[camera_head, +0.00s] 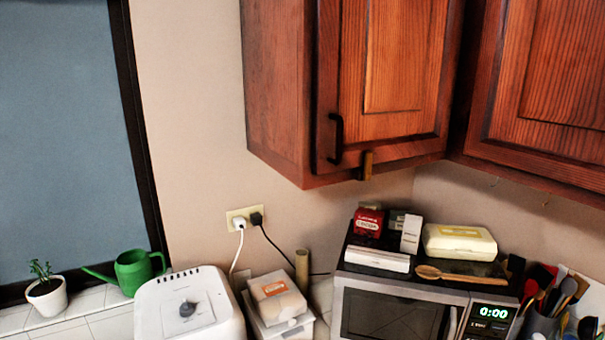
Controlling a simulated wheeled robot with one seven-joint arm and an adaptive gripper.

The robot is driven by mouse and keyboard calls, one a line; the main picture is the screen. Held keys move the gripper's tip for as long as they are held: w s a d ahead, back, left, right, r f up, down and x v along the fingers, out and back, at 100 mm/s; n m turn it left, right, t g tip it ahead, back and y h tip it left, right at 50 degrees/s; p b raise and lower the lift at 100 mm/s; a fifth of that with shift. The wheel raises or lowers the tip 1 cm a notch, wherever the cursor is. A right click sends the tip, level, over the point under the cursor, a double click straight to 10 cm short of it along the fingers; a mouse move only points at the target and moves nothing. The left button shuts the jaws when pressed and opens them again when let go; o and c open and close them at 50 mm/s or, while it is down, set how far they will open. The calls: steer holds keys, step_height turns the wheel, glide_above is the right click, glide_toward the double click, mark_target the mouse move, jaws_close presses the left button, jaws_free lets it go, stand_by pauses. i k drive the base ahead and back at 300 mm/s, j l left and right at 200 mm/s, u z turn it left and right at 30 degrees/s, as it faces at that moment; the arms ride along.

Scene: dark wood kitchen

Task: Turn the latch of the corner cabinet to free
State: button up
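The corner cabinet (405,55) is reddish-brown wood and hangs on the wall at the upper middle of the head view. Its door is shut. A dark vertical handle (336,139) sits near the door's lower left. A small brass-brown latch (366,165) stands upright at the door's lower edge, right of the handle, and overlaps the door's bottom rail. My gripper is not in the head view.
Below stands a microwave (390,312) with boxes and a wooden spoon (462,278) on top. A white appliance (190,308), a green watering can (135,270) and a potted plant (46,290) line the left. The space before the cabinet door is clear.

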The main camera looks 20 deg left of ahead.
mark_target(368, 156)
steer(key=u, duration=0.65)
